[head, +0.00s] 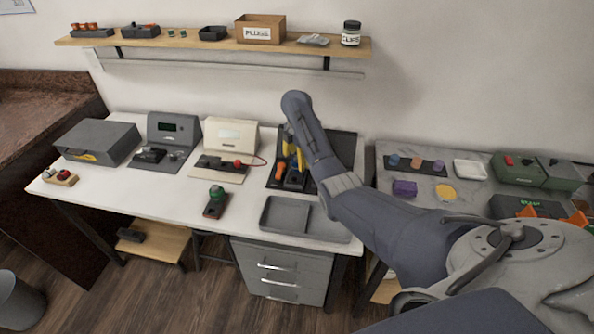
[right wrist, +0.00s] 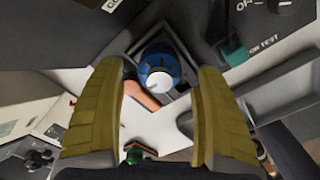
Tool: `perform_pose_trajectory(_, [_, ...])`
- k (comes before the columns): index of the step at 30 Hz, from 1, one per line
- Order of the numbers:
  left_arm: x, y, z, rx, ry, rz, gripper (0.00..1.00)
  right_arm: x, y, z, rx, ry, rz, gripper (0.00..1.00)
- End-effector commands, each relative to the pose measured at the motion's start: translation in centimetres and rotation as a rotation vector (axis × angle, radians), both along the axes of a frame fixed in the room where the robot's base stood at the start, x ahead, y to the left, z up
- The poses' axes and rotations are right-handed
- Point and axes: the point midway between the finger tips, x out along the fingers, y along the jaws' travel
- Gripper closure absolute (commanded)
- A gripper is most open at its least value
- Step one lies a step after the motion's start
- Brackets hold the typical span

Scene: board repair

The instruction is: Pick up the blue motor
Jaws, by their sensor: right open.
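The blue motor (right wrist: 160,68) shows in the right wrist view as a round blue body with a white round end facing the camera. It sits in a dark holder (right wrist: 190,45). My right gripper (right wrist: 157,75) is open, its two yellow-padded fingers on either side of the motor in the picture, with visible gaps. I cannot tell how far the fingertips are from it in depth. My left gripper is not in view.
An orange item (right wrist: 146,97) lies close beside the motor. A beige device (head: 231,134) stands left of the dark tray, and a grey empty tray (head: 285,214) lies in front. A shelf (head: 215,42) runs above.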

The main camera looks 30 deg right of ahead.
Motion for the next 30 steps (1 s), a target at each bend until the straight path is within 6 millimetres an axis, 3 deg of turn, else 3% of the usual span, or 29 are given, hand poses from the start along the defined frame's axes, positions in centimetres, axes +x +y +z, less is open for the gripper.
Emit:
perform_pose_trajectory(9, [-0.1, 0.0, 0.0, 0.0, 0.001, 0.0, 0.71, 0.0, 0.0, -2.8, -0.001, 0.001, 0.0, 0.29])
perform_pose_trajectory(19, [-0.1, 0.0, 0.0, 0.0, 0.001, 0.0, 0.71, 0.1, 0.0, -3.1, 0.0, -0.001, 0.0, 0.29])
perform_pose_trajectory(30, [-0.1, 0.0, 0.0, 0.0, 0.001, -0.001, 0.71, 0.1, 0.0, -3.0, 0.0, -0.001, 0.0, 0.72])
